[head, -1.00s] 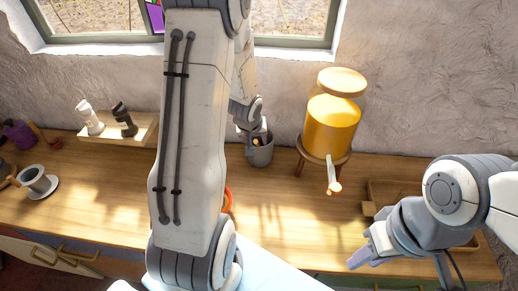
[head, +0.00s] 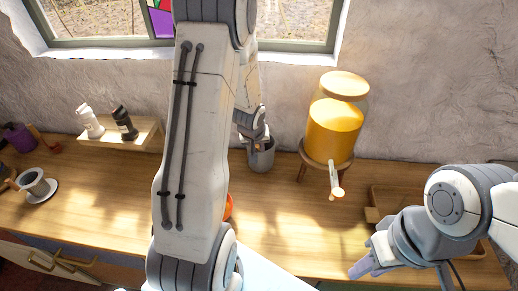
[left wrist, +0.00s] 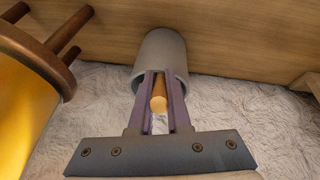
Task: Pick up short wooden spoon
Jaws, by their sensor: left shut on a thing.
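A wooden handle (left wrist: 158,98), apparently the short wooden spoon, shows its round end between my left fingers in the left wrist view. The rest of it runs into the grey pot (left wrist: 165,48), and its bowl is hidden. The pot also stands near the wall in the head view (head: 262,160). My left gripper (left wrist: 158,100) is shut on the handle at the pot's mouth; in the head view it is small, just above the pot. My right gripper (head: 366,266) hangs over the counter's right part, away from the pot; its finger gap is unclear.
A yellow drink dispenser (head: 333,130) on a wooden stand is right of the pot. A wooden tray (head: 385,205) lies at right. At left are a shelf with two mills (head: 125,122) and a cup on a saucer (head: 40,190). My left arm hides part of the counter (head: 280,225).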

